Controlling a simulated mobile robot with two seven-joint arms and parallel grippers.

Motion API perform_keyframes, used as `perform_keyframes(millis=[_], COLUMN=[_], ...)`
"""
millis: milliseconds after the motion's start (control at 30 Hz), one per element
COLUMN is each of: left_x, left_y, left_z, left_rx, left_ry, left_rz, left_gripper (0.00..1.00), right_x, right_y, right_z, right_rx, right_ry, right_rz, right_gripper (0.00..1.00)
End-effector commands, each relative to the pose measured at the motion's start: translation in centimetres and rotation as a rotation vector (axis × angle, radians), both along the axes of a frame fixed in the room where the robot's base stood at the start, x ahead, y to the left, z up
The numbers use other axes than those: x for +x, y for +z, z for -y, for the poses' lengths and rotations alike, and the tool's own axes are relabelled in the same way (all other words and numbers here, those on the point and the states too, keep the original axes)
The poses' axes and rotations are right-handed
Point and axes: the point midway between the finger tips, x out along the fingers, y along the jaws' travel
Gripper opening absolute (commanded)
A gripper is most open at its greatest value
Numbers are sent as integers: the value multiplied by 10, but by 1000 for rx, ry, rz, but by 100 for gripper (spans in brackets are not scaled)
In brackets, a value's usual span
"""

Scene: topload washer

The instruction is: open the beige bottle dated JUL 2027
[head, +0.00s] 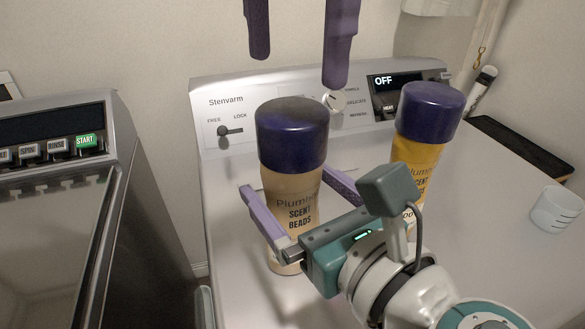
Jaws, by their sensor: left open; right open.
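A beige bottle (285,195) with a dark purple cap (291,135) and the words "SCENT BEADS" stands upright on the white machine top. No date can be read on it. My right gripper (288,183) comes in from the lower right, with its purple fingers open on either side of the bottle's body. Whether they touch it I cannot tell. My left gripper (298,70) is open and empty, its two fingers hanging down from the top edge, above the capped bottle in the picture. The cap is on the bottle.
A yellow bottle (413,160) with a purple cap stands to the right, partly hidden by my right arm. A clear cup (556,210) sits at the far right. The control panel (240,113) rises behind the bottles. A dark-topped machine (60,200) stands at left.

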Motion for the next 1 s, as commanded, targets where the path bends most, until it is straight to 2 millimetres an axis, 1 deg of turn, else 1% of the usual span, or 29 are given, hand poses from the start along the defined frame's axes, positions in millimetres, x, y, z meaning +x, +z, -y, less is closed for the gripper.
perform_keyframes(millis=[100, 300, 333, 1000], left_x=[0, 0, 0, 0], left_y=[0, 0, 0, 0], left_z=[0, 0, 0, 0], left_rx=[0, -1, -1, -1], left_ry=[0, 0, 0, 0], left_rz=[0, -1, -1, -1], left_gripper=[100, 100, 100, 100], right_x=[3, 3, 3, 3], right_y=[0, 0, 0, 0], right_z=[-2, -1, -1, -1], right_rx=[0, 0, 0, 0], right_ry=[-1, -1, -1, -1], right_rz=[0, 0, 0, 0], right_gripper=[100, 100, 98, 22])
